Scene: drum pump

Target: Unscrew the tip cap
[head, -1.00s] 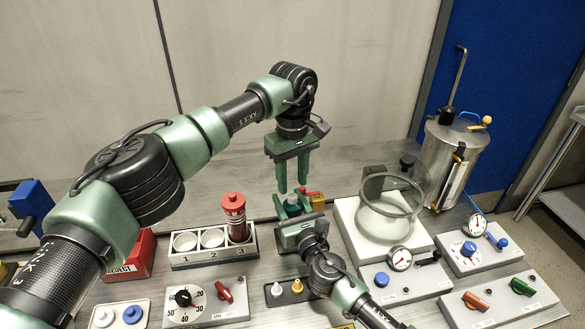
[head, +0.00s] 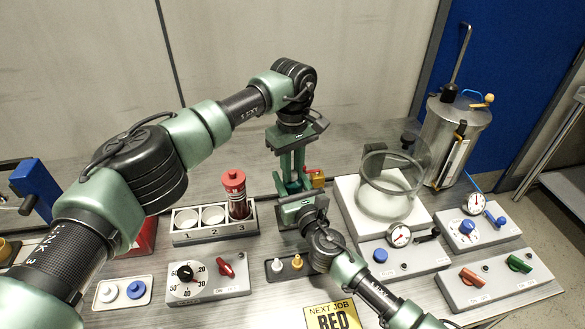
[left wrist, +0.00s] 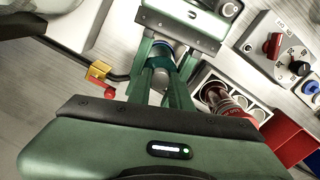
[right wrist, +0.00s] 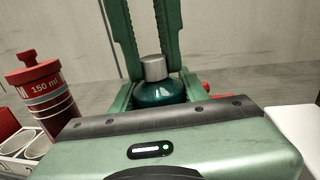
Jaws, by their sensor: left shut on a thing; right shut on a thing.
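A grey cylindrical cap (right wrist: 155,67) sits on top of a dark teal cartridge-like body (right wrist: 160,93) in the right wrist view. My right gripper (head: 295,196) is shut on this body and holds it upright. My left gripper (head: 292,183) points down from above and is shut on the grey cap. In the left wrist view its fingers (left wrist: 160,90) run along both sides of the cap and the teal part. The arms hide most of the cap in the head view.
A white numbered rack (head: 188,235) holds a red-capped cylinder (head: 234,190) in slot 3. A timer panel (head: 210,287) and a small tray with two nozzles (head: 296,263) lie in front. A glass chamber (head: 392,185) stands close at right, and a metal drum (head: 450,140) behind it.

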